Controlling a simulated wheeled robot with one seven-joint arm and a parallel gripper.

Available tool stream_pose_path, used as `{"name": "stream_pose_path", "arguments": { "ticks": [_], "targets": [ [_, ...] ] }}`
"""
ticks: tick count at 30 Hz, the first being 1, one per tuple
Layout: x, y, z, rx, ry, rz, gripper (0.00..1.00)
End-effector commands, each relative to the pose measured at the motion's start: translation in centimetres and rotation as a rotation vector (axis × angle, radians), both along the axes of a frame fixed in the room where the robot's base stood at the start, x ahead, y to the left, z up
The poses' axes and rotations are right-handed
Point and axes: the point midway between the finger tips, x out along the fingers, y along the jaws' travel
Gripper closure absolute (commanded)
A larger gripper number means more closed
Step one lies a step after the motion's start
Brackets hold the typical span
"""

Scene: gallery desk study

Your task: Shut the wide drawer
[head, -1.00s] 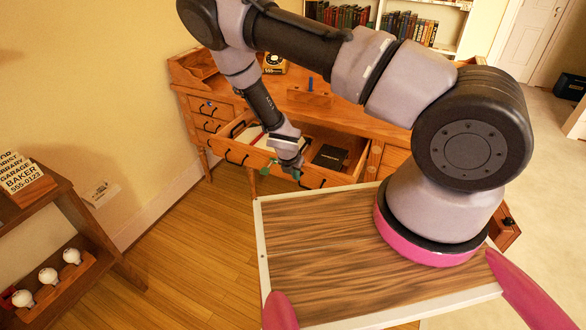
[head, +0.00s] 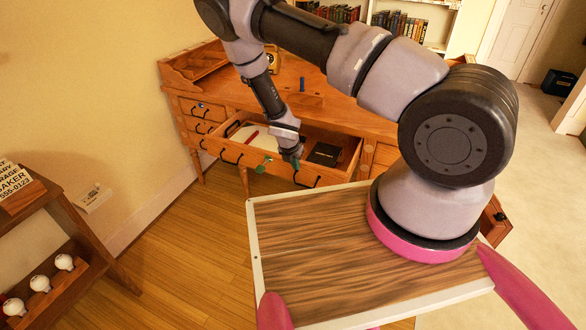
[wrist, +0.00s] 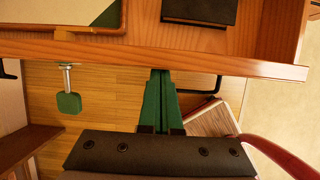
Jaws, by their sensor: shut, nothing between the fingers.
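The wide drawer (head: 246,158) of the wooden desk is pulled out, with its inside showing. A green-headed key (head: 263,165) sticks out of its front; it also shows in the wrist view (wrist: 68,103). The front has two dark handles, one on each side (head: 230,158). My gripper (head: 294,165) is shut and empty at the drawer front, between the key and the right handle. In the wrist view, the green fingertips (wrist: 161,73) reach the lower edge of the drawer's front rail (wrist: 220,63). I cannot tell whether they touch it.
The drawer holds a black book (head: 325,153), a red pen (head: 253,136) and pale paper. Small drawers (head: 202,110) are on the left of the desk. A low shelf (head: 75,235) with white bulbs stands at the left. The wooden floor (head: 190,245) between is clear.

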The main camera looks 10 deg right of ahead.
Motion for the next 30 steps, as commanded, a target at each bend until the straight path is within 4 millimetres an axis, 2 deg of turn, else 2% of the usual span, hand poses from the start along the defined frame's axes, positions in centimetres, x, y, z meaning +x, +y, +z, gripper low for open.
{"name": "stream_pose_path", "arguments": {
  "ticks": [18, 24, 30],
  "targets": [
    [12.4, -9.3, 0.1, 0.001, -0.005, -0.009, 1.0],
    [15.2, -11.2, 0.0, 0.001, -0.003, -0.007, 1.0],
    [16.7, -12.2, 0.1, 0.0, -0.003, -0.005, 1.0]
  ]
}}
